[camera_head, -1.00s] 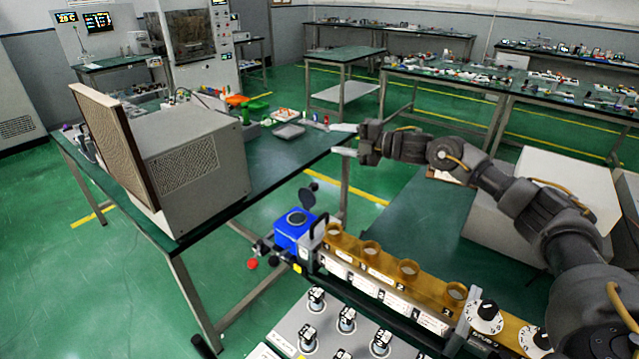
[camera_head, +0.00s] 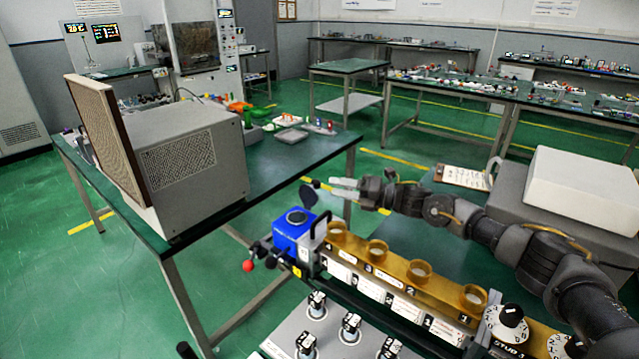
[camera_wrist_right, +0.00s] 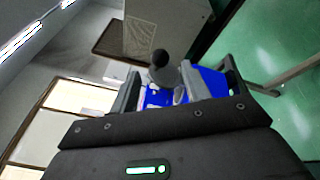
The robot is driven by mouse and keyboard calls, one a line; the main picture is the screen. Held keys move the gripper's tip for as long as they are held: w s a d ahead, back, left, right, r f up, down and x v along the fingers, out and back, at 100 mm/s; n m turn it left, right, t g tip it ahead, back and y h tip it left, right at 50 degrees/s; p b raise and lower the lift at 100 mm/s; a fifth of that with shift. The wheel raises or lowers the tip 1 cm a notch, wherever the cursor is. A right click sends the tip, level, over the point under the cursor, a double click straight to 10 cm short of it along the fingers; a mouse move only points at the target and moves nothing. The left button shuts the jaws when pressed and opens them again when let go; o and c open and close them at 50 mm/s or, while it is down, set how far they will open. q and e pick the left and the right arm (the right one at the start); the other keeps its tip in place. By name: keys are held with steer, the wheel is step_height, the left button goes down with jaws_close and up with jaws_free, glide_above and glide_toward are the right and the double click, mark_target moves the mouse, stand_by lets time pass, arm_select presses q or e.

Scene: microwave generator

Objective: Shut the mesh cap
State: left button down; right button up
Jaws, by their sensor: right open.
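The mesh cap appears to be the small dark round lid (camera_head: 309,196), standing tilted up above the blue unit (camera_head: 291,234). The unit's round top opening (camera_head: 297,216) is uncovered. My right gripper (camera_head: 338,188) is open, with its fingers pointing left, close to the right of the lid in the head view. In the right wrist view, the dark round lid (camera_wrist_right: 160,58) shows between and beyond the open fingers, with the blue unit (camera_wrist_right: 156,97) below. I cannot tell whether a finger touches the lid. My left gripper is not in view.
A brass bar with several ring ports (camera_head: 400,262) runs right from the blue unit, above a panel of knobs (camera_head: 350,328). A grey box with a brown mesh panel (camera_head: 112,135) stands on the left table (camera_head: 275,160). A white box (camera_head: 580,185) stands right.

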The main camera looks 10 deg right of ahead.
mark_target(316, 184)
steer(key=p+x, duration=0.1)
steer(key=x, duration=0.6)
steer(key=shift+w+a, duration=0.1)
steer(key=shift+c, duration=0.4)
jaws_close()
